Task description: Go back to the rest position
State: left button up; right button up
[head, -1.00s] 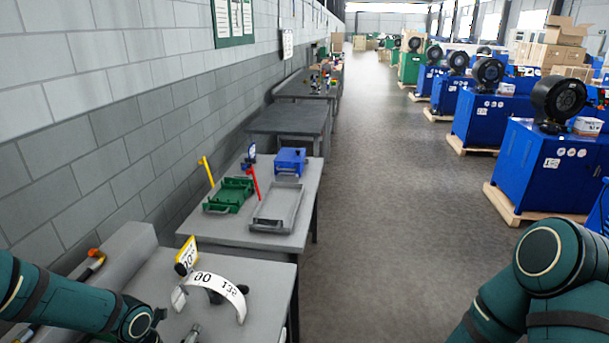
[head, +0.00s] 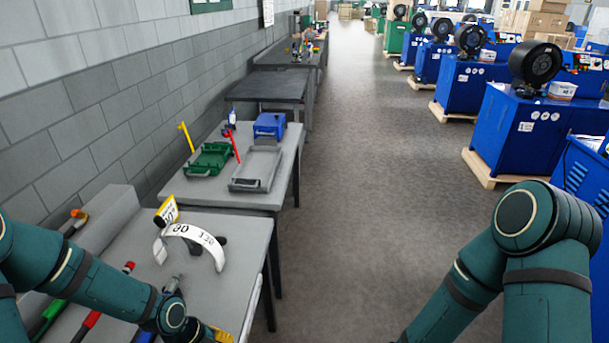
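My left arm comes in from the left over the near grey bench (head: 240,235). Its end reaches the bottom edge, where a yellow piece shows beside it; the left gripper's fingers cannot be made out. My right arm stands at the lower right over the open floor, and its gripper is outside the view. On the near bench stands a white curved scale (head: 197,234) with black numbers and a yellow tag (head: 167,211).
Red- and green-handled tools lie on the near bench beside my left arm. Beyond it is a table (head: 277,196) with a green tray (head: 208,160), a grey tray (head: 257,169) and a blue box (head: 269,124). Blue machines (head: 518,138) line the right. The aisle floor (head: 365,165) is clear.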

pick_arm(q)
jog(key=s+d+f+n+b, duration=0.1)
jog(key=d+f+n, duration=0.4)
jog(key=n, duration=0.7)
jog(key=s+d+f+n+t+b, duration=0.1)
jog(key=d+f+n, duration=0.4)
jog(key=n, duration=0.8)
jog(key=shift+s+d+f+b, duration=0.2)
jog(key=shift+s+b, duration=0.6)
jog(key=shift+b, duration=0.3)
jog(key=shift+c, duration=0.8)
jog(key=shift+d, duration=0.2)
